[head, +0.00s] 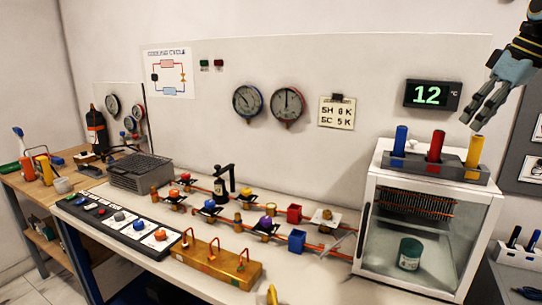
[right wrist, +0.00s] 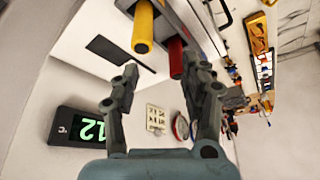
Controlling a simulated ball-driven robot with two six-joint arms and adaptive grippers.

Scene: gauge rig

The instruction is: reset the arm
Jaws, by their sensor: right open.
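My right gripper (head: 478,120) is at the upper right of the head view, raised in front of the wall. It is above the glass-fronted cabinet (head: 425,225) and near the yellow cylinder (head: 474,151) on its top. In the right wrist view the gripper's fingers (right wrist: 163,85) are spread, with nothing between them. The yellow cylinder (right wrist: 143,28) and the red cylinder (right wrist: 176,58) show beyond the fingers, apart from them. My left gripper is in neither view.
A rack (head: 430,168) on the cabinet also holds a blue cylinder (head: 400,141). The digital display (head: 432,95) hangs on the wall left of my right gripper. The long bench left of the cabinet carries pipes, valves and a switch panel (head: 120,228).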

